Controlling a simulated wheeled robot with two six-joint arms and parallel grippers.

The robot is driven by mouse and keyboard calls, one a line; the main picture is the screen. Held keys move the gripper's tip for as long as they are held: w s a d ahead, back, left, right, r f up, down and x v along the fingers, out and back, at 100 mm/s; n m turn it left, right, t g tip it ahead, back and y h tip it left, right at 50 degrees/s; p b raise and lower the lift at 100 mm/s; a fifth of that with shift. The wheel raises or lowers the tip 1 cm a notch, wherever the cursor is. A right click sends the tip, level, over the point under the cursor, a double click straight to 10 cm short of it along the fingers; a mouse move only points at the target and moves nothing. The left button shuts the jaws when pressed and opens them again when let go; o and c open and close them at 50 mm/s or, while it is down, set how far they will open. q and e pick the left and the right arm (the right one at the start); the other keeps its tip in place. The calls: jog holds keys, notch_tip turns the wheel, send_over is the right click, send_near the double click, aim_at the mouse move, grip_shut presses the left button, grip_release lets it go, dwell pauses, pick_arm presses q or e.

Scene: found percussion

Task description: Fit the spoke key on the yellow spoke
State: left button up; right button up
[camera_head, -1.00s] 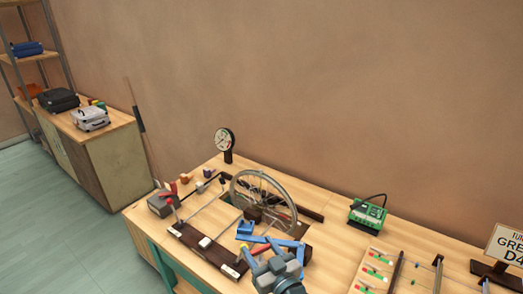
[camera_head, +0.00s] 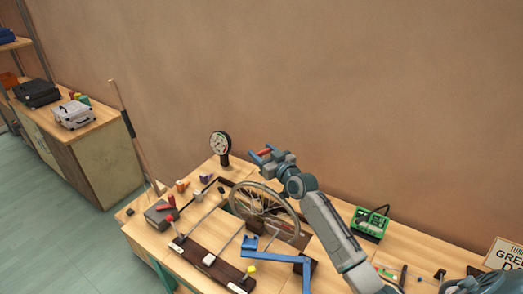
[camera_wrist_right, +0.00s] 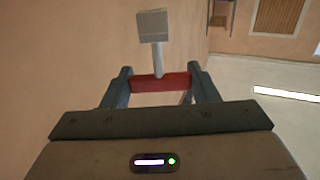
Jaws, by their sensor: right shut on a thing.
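My right gripper (camera_head: 264,154) is raised above and behind the wheel, its fingers pointing left. It is shut on the spoke key (camera_wrist_right: 160,84), whose red handle lies across between the fingers in the right wrist view. A grey stem with a square grey head stands out beyond the fingers there. The yellow spoke is marked by a small yellow block (camera_head: 251,269) at the right end of the dark rail. A thin rod runs back from near it, partly hidden by a blue bracket (camera_head: 272,258). The key is well apart from the yellow block. My left gripper is not in view.
A spoked wheel (camera_head: 262,187) stands upright at the table's middle, beneath my right arm. A round dial gauge (camera_head: 220,143) stands left of the gripper. A dark rail (camera_head: 193,256) carries red and white-marked rods. A green device (camera_head: 370,222) sits at right.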

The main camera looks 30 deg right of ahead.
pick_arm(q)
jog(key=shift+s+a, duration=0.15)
pick_arm(e)
jog(key=shift+s, duration=0.1)
jog(key=shift+f+b, duration=0.65)
jog(key=shift+f, duration=0.15)
notch_tip(320, 180, down, 4)
jog(key=b, duration=0.3)
jog(key=shift+r+b, duration=0.1)
jog(key=shift+b, duration=0.3)
jog(key=shift+f, duration=0.2)
pick_arm(q)
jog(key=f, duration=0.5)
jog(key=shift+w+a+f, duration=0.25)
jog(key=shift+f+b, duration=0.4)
jog(key=shift+b, duration=0.2)
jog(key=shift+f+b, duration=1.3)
pick_arm(e)
jog(key=shift+f, duration=1.25)
